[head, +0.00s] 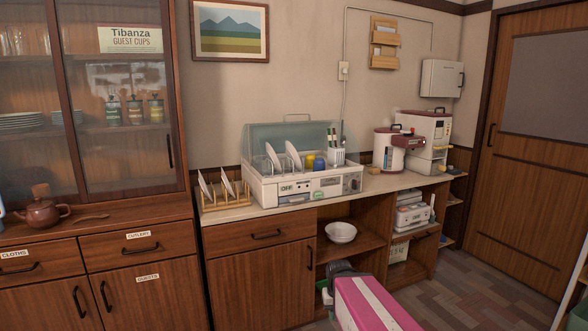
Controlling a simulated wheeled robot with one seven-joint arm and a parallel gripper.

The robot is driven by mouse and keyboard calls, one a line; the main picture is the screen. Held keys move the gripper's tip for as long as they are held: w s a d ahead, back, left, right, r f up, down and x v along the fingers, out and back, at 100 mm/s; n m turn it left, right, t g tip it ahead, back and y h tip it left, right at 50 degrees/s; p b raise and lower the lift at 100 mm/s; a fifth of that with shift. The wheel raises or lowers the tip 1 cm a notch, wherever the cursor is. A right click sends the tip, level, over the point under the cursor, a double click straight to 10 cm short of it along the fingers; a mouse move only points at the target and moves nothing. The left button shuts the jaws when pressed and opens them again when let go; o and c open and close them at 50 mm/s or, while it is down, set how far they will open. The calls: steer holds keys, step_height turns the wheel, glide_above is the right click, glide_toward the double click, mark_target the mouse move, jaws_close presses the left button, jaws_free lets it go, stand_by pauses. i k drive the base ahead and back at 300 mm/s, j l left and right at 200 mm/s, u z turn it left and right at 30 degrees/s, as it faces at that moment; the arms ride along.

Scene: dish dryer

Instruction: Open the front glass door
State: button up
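The dish dryer (300,190) stands on the counter against the back wall, a low white unit with an "OFF" label on its front. Clear, green-tinted glass (280,133) rises over its rear part. White plates (293,155), a yellow cup and a utensil holder (336,155) stand in it. I cannot tell whether a front glass panel covers them. My pink arm (370,303) reaches in from the bottom edge, below and in front of the counter, well apart from the dryer. My gripper's fingers do not show; the arm's far end ends in a grey joint.
A wooden plate rack (226,200) stands left of the dryer, and appliances (398,150) to its right. A glass-fronted cabinet (125,100) fills the left. Open shelves below the counter hold a white bowl (341,232). Free floor (470,290) lies at the right.

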mark_target(50, 7)
steer(key=u, duration=1.55)
